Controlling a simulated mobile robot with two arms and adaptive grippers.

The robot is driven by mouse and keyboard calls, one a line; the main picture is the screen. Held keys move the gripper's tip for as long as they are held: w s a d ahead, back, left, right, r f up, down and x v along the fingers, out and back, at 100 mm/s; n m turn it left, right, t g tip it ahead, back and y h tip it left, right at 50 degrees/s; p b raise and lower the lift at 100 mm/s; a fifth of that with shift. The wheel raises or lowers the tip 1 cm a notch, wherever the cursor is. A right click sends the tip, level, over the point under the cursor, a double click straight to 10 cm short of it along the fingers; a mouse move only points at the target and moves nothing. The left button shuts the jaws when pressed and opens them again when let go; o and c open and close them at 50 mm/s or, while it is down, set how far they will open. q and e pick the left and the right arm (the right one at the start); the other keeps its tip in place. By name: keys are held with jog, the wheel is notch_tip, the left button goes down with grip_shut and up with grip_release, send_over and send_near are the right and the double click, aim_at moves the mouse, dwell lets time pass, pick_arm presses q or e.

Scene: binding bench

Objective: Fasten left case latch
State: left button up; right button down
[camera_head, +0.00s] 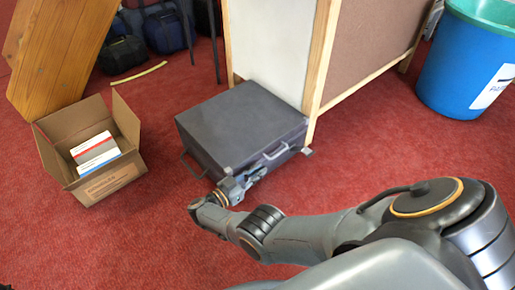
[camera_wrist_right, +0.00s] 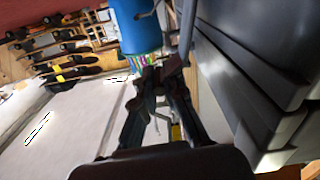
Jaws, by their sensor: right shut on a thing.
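A dark grey case (camera_head: 240,125) lies closed on the red carpet, with a handle (camera_head: 276,152) on its front side. My right gripper (camera_head: 258,174) is at the front side of the case, just left of and below that handle. In the right wrist view its fingers (camera_wrist_right: 160,78) come together on a small grey piece (camera_wrist_right: 173,66), which looks like the left case latch. The fingers and wrist mostly hide the latch in the head view, so I cannot tell whether it is fastened. The case wall (camera_wrist_right: 235,85) fills the right of the wrist view. My left gripper is not in view.
An open cardboard box (camera_head: 110,182) with packages inside stands left of the case. A wood-framed panel (camera_head: 322,60) stands close behind the case. A blue bin (camera_head: 450,85) stands at the back right. The carpet in front of the box is clear.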

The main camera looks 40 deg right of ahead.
jog(key=c, duration=1.7)
grip_release()
jog(key=shift+f, duration=0.1)
jog(key=shift+s, duration=0.15)
